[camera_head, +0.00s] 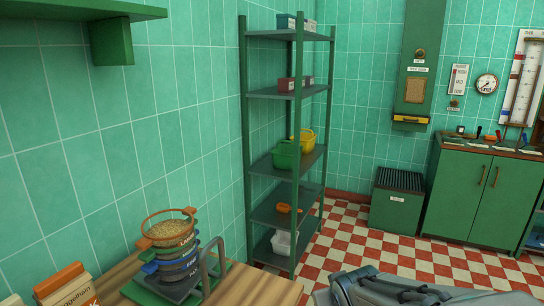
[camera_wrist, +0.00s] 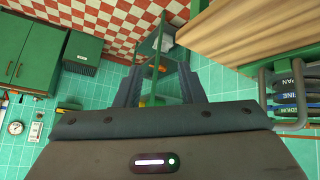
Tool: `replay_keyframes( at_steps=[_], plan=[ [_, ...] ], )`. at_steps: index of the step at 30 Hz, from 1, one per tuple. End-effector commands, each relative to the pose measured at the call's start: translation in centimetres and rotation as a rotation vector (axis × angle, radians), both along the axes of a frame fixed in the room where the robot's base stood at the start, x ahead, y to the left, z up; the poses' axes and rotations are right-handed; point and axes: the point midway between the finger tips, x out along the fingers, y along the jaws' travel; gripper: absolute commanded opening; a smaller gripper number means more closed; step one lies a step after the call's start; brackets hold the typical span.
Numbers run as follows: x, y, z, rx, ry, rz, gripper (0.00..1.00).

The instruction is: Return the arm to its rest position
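My gripper (camera_wrist: 158,74) shows in the wrist view with its two dark fingers spread apart. I see nothing held between them; the distant shelf rack shows through the gap. The wrist view is turned upside down, with the floor at the top. In the head view, grey parts of my own arm (camera_head: 375,287) show at the bottom edge, right of the wooden counter (camera_head: 255,288). The fingers cannot be made out there.
A stack of labelled sieves (camera_head: 172,255) stands on the counter beside a grey metal handle (camera_head: 210,265), with a paper packet (camera_head: 66,287) to the left. A green shelf rack (camera_head: 290,92) stands behind. A green bin (camera_head: 397,203) and cabinet (camera_head: 482,195) line the back; the checkered floor (camera_head: 345,240) is open.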

Motion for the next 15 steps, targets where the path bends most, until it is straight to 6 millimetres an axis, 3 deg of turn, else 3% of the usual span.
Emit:
replay_keyframes(
  at_steps=[1, 9, 15],
  plan=[
    [-1.4, -0.6, 1.1, 0.007, 0.046, -0.040, 0.36],
    [-9.4, -1.7, 3.2, 0.093, 0.328, -0.181, 0.36],
    [-12.4, -1.4, 3.9, 0.139, 0.430, -0.205, 0.36]
  ],
)
